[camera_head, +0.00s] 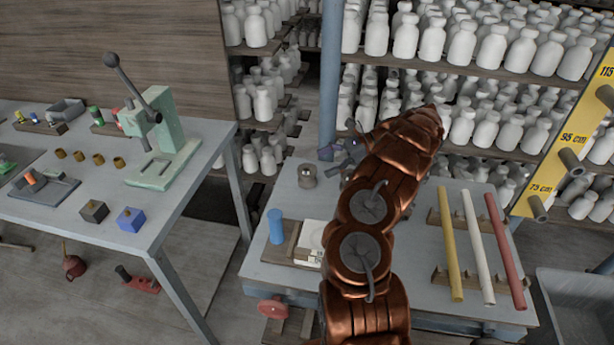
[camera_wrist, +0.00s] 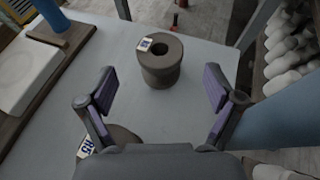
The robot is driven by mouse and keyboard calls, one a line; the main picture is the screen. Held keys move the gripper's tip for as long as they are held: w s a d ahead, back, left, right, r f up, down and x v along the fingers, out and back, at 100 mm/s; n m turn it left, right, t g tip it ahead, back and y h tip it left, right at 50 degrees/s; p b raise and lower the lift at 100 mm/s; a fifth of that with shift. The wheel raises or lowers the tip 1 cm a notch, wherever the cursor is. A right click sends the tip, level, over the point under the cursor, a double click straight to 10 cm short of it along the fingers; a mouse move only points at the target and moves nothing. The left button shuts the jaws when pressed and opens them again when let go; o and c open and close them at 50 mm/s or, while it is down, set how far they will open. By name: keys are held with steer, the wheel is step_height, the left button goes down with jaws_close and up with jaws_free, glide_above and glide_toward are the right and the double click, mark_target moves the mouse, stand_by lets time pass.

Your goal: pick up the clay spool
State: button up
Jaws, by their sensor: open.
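The clay spool (camera_wrist: 160,70) is a dull grey-brown cylinder with a dark hole in its top and a small white and blue label. It stands upright on the grey table, and it also shows in the head view (camera_head: 307,177), left of my gripper (camera_head: 343,151). In the wrist view my gripper (camera_wrist: 160,92) is open and empty, with one purple-padded finger on each side of the picture. The spool lies ahead between the fingers' lines, apart from both. A second brown round piece (camera_wrist: 122,136) with a label is partly hidden under my gripper.
A blue cylinder (camera_head: 276,226) and a white slab (camera_head: 311,241) on a board are at the table's left front. Yellow, white and red rods (camera_head: 473,240) lie on racks at right. A blue post (camera_head: 331,80) stands behind. Shelves of white bottles (camera_head: 460,45) fill the back.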

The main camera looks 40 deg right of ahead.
mark_target(310, 169)
steer(key=shift+p+x, duration=0.6)
steer(key=shift+x, duration=1.9)
steer(key=shift+w+a+f, duration=0.2)
steer(key=shift+a, duration=0.3)
steer(key=c, duration=1.5)
